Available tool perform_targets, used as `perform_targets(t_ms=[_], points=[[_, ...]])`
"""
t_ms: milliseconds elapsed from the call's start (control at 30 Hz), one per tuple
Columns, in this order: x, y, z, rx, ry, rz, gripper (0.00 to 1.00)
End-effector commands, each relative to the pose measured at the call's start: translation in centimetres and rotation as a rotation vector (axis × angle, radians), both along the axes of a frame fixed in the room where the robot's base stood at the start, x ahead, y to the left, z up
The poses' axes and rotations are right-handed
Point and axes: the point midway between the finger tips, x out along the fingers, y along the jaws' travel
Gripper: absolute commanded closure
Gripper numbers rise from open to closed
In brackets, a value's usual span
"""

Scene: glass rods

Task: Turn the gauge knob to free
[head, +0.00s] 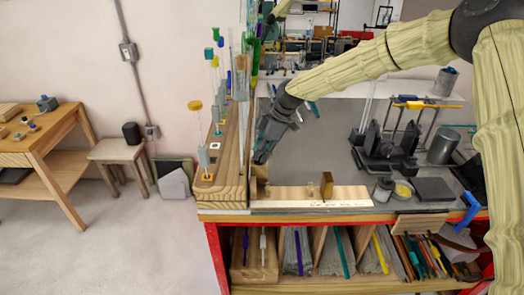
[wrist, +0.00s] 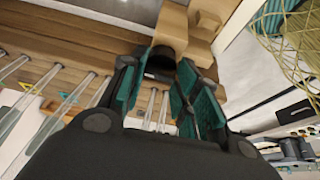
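My gripper (head: 264,150) hangs at the left end of the workbench, beside the wooden rod rack (head: 232,150). In the wrist view its teal-padded fingers (wrist: 160,72) stand apart. A dark, round-ended piece (wrist: 160,60), which may be the gauge knob, shows between the fingertips, against a wooden block (wrist: 172,28). I cannot tell whether the fingers touch it. In the head view a wooden gauge board (head: 285,193) with a pale scale strip lies along the bench's front edge. A small brass-coloured upright piece (head: 327,185) stands on it. No knob setting is readable.
Several clear glass rods (wrist: 65,105) run close to my fingers in the wrist view. A dark stand (head: 385,150), a metal cylinder (head: 443,147) and small jars (head: 383,190) occupy the bench's right side. The grey bench top (head: 315,150) is clear in the middle.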

Motion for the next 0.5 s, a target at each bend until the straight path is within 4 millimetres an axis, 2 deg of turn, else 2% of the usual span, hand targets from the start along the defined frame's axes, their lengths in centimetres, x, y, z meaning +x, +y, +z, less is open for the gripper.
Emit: perform_targets(t_ms=[33, 100, 500], points=[[0.02, -0.01, 0.01, 0.0, -0.001, 0.0, 0.85], [0.03, -0.02, 0.01, 0.0, -0.001, 0.0, 0.92], [-0.03, -0.01, -0.16, 0.0, -0.002, -0.072, 0.92]])
